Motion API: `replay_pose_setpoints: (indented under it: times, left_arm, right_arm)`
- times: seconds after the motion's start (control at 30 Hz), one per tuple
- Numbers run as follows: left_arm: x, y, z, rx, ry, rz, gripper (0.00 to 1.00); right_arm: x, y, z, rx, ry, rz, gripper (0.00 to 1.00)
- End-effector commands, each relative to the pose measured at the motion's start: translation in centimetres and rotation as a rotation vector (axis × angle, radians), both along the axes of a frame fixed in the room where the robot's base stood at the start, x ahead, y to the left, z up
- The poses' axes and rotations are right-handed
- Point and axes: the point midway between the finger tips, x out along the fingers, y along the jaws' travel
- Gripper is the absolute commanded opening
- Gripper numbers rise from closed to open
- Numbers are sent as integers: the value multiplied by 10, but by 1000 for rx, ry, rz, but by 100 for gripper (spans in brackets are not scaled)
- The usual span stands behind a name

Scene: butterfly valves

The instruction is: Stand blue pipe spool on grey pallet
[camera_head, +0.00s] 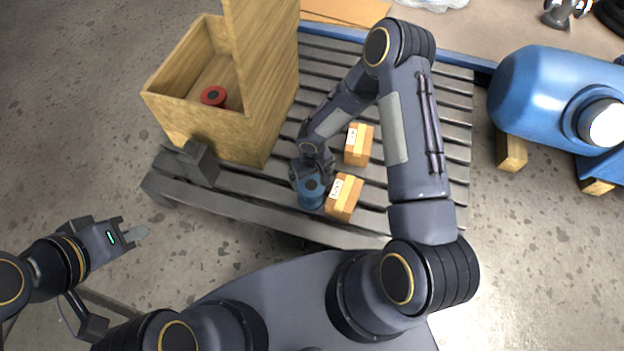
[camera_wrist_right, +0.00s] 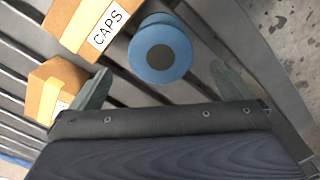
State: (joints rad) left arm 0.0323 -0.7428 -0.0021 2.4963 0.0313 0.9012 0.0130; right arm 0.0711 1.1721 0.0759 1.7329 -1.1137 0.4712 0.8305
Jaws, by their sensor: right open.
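The blue pipe spool (camera_head: 311,193) stands upright on the grey slatted pallet (camera_head: 235,197), near its front edge. In the right wrist view the spool (camera_wrist_right: 161,54) shows its round flange with a dark centre. My right gripper (camera_head: 309,177) is at the spool, just behind it in the head view. In the right wrist view its two fingers (camera_wrist_right: 160,85) are spread apart, with the spool between and beyond their tips; neither finger visibly touches it. My left gripper (camera_head: 134,234) is off the pallet at the left, above the floor; its finger gap is unclear.
Two small cardboard boxes (camera_head: 343,197) (camera_head: 358,145) sit right of the spool, the nearer one close beside it. A wooden crate (camera_head: 205,122) with a raised lid holds a red spool (camera_head: 213,96).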

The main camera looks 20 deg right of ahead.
Motion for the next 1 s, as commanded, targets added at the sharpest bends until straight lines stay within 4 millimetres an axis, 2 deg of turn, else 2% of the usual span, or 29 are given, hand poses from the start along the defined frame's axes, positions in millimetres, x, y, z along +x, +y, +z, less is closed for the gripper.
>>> replay_pose_setpoints:
  times: [0.27, 0.37, 0.47, 0.5, 0.6, 0.67, 0.7, 0.8, 0.9, 1.0]
  left_arm:
    - [0, 0, 3, 0, 0, 0, 0]
    - [0, 0, 3, 0, 0, 0, 0]
    - [0, 0, 3, 0, 0, 0, 0]
    - [0, 0, 3, 0, 0, 0, 0]
    - [0, 0, 3, 0, 0, 0, 0]
    - [0, 0, 3, 0, 0, 0, 0]
    - [0, 0, 2, 0, 0, 0, 0]
    - [0, 0, 2, 0, 0, 0, 0]
    - [0, 0, 2, 0, 0, 0, 0]
    - [0, 0, 2, 0, 0, 0, 0]
  right_arm:
    - [2, -3, 15, -2, -4, -4, 100]
    - [9, -16, 43, -12, -28, -30, 100]
    - [15, -38, 95, -23, -65, -75, 100]
    - [13, -48, 119, -25, -80, -99, 100]
    - [1, -71, 181, -19, -117, -157, 100]
    - [-11, -81, 214, -9, -138, -190, 100]
    - [-22, -87, 234, 3, -153, -211, 100]
    - [-52, -97, 280, 43, -190, -260, 100]
    - [-87, -99, 317, 99, -233, -300, 100]
    - [-124, -96, 344, 170, -279, -328, 100]
